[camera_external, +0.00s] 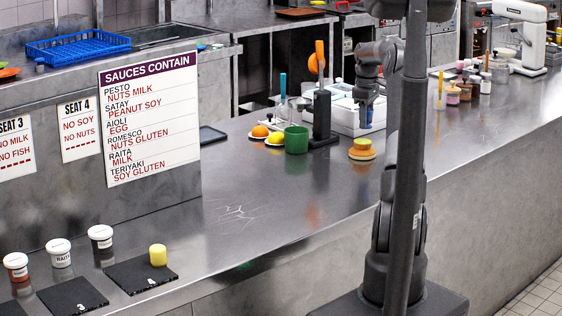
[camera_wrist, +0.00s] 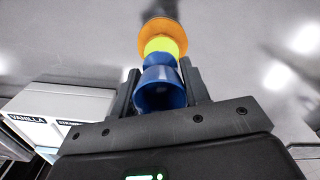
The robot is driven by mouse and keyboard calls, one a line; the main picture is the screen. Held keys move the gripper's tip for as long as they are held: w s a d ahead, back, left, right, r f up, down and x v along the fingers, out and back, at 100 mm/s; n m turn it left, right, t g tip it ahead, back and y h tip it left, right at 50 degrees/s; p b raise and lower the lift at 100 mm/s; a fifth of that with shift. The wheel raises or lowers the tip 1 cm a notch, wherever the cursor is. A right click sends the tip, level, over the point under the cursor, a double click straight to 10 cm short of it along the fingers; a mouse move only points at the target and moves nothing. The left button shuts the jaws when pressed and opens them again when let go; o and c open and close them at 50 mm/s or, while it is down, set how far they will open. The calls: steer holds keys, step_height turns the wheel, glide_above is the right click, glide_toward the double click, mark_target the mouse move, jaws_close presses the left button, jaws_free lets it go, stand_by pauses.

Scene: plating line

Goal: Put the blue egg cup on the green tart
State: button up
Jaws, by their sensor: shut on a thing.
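My gripper (camera_external: 366,103) is shut on the blue egg cup (camera_wrist: 160,90) and holds it above the counter. In the wrist view the cup sits between the two fingers (camera_wrist: 158,84); in the external view it shows as a small blue patch (camera_external: 365,117). Below it on the counter stands an orange round base (camera_external: 362,155) with a yellow top (camera_external: 362,144). In the wrist view this yellow top (camera_wrist: 162,46) looks yellow-green and lies just beyond the cup, with the orange base (camera_wrist: 158,32) behind. I cannot make out any other green tart.
A green mug (camera_external: 296,139), orange and yellow items on small white dishes, and a dark utensil stand (camera_external: 321,118) are to the left. A white container (camera_external: 350,112) is behind. Several jars (camera_external: 466,90) stand at the right. The counter in front is clear.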

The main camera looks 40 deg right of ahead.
mark_target(363, 141)
steer(key=shift+w+a+f, duration=0.2)
steer(key=shift+w+f, duration=0.2)
steer(key=shift+f, duration=1.85)
steer(key=shift+f, duration=0.1)
steer(key=o, duration=1)
